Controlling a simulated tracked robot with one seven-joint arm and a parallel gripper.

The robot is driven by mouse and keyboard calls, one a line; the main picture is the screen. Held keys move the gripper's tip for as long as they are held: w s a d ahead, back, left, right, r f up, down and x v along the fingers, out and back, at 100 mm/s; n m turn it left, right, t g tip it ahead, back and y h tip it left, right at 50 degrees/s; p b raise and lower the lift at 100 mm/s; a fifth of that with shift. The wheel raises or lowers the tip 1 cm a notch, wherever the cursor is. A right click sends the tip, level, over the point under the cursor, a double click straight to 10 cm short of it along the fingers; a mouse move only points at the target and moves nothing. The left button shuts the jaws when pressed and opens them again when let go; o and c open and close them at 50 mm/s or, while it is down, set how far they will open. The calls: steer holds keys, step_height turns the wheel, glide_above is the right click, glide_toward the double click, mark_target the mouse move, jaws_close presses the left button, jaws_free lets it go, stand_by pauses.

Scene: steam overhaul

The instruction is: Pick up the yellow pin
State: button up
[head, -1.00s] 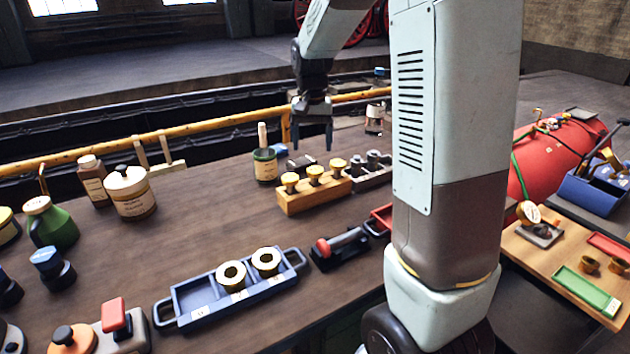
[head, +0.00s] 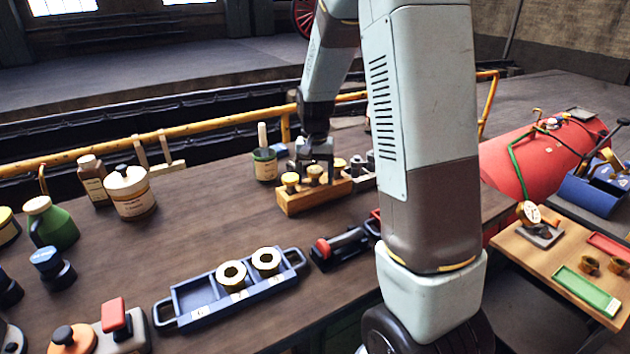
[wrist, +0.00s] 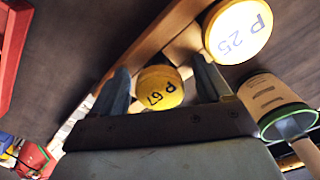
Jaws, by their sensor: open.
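My gripper (head: 315,174) is open and points down over the middle pin. In the wrist view, a yellow pin top marked "P 67" (wrist: 160,87) lies between the two open fingers (wrist: 160,66). Another top marked "P 25" (wrist: 238,30) is just outside the right finger. The third pin cannot be made out in the wrist view.
A green pot with a brush (head: 264,163) stands close left of the block. Dark pins in a grey holder (head: 362,180) are just right of it. A blue tray with brass rings (head: 195,313) lies nearer. Bare bench lies left of the block.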

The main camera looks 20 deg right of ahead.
steer(key=shift+c, duration=0.4)
jaws_close()
stand_by(0.4)
